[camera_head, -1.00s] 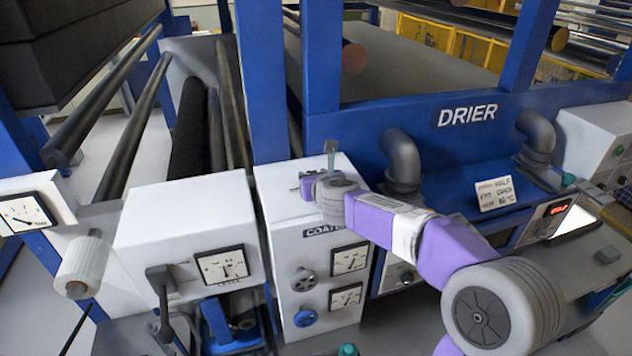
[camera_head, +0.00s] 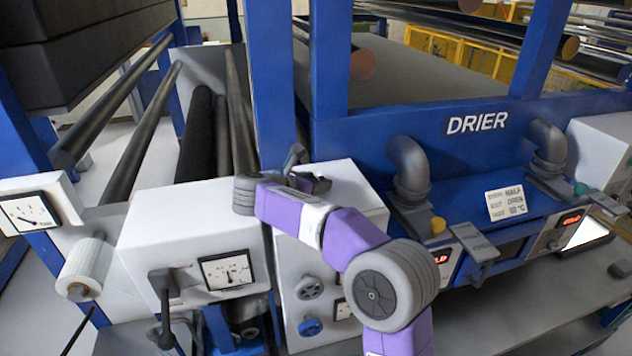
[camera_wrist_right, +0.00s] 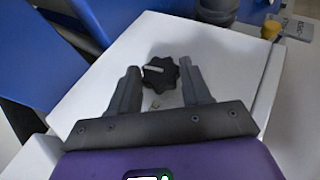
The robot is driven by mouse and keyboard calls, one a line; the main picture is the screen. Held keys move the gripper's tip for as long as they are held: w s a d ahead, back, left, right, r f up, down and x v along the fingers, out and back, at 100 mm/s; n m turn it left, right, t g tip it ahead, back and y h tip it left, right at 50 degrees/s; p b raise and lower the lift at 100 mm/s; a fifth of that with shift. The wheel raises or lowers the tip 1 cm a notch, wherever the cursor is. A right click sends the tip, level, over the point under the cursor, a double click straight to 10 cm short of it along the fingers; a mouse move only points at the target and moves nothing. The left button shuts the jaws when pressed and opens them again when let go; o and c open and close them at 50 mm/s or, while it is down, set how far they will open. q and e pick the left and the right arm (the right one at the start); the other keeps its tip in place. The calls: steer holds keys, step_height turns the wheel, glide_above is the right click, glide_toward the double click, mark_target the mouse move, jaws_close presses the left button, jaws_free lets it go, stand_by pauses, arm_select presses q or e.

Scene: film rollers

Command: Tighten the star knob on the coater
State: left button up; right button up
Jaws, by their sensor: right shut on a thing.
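The star knob (camera_wrist_right: 158,77) is black and lobed, with a pale bar mark on its face. It stands on the white top of the coater (camera_wrist_right: 215,60) in the right wrist view. My right gripper (camera_head: 308,176) is over the coater top in the head view, and its two fingers lie on either side of the knob in the wrist view, shut on it. In the head view the coater (camera_head: 352,182) is a white cabinet, its front partly covered by my purple right arm. My left gripper is not in view.
The coater front has a grey handwheel (camera_head: 310,287) and a blue knob (camera_head: 311,327). A blue post (camera_head: 262,85) rises close behind the gripper. The drier (camera_head: 480,122), with its grey elbow pipes (camera_head: 408,165), stands to the right. A white gauge box (camera_head: 190,225) is at left.

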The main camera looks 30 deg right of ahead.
steer(key=shift+w+m+g, duration=0.15)
steer(key=shift+m+g, duration=0.55)
steer(key=shift+g, duration=0.1)
steer(key=shift+h, duration=0.4)
steer(key=o, duration=1.1)
steer(key=shift+c, duration=0.2)
steer(key=shift+a+g, duration=0.1)
steer(key=shift+g, duration=0.2)
steer(key=v, duration=0.7)
steer(key=shift+a+r+b, duration=0.15)
steer(key=shift+b, duration=0.25)
